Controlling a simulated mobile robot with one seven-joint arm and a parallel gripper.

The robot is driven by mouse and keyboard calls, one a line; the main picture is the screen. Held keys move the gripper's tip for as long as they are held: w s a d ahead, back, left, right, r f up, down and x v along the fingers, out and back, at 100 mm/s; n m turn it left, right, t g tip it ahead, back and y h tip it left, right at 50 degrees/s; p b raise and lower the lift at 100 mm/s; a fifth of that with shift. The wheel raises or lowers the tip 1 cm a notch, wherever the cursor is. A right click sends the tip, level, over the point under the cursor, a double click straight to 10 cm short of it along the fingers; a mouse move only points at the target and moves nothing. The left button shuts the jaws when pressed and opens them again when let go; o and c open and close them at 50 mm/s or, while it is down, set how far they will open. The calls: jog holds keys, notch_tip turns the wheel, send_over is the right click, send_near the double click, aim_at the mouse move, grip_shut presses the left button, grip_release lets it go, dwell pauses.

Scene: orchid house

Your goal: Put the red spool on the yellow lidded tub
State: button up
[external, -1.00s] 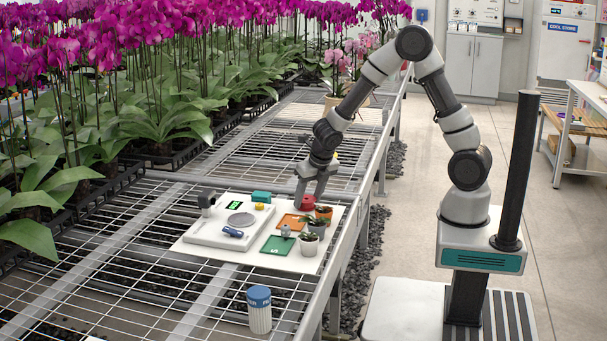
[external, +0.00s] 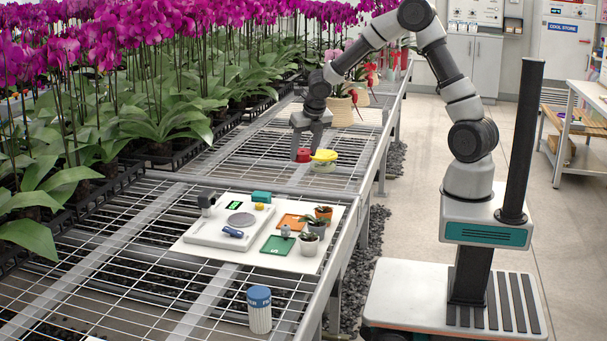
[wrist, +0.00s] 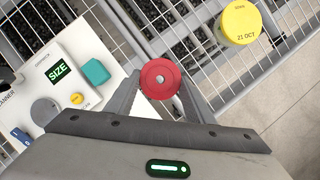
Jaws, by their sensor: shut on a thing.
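The red spool (wrist: 160,79) is between my gripper's fingertips in the wrist view, and my gripper (external: 303,150) is shut on it. In the external view the red spool (external: 303,155) hangs above the wire bench, just left of the yellow lidded tub. The yellow lidded tub (external: 323,161) stands on the wire bench beyond the white board. In the wrist view the tub's yellow lid (wrist: 240,22) shows at the upper right, with date writing and nothing on it. The spool and tub look apart in the wrist view.
A blue-capped jar (external: 260,308) stands nearer. Potted orchids (external: 341,106) stand behind the tub. Bare wire mesh surrounds the tub.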

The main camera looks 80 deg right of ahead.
jog(key=d+r+m+p, duration=0.1)
jog(key=d+r+p, duration=0.2)
jog(key=d, duration=1.2)
jog(key=m, duration=0.1)
send_over(323, 153)
jog(key=a, duration=0.2)
jog(key=shift+g, duration=0.3)
jog(key=f, duration=0.6)
jog(key=s+f+b, duration=0.1)
jog(key=f, duration=0.2)
jog(key=shift+f, duration=0.1)
jog(key=shift+f, duration=0.15)
jog(key=o, duration=1)
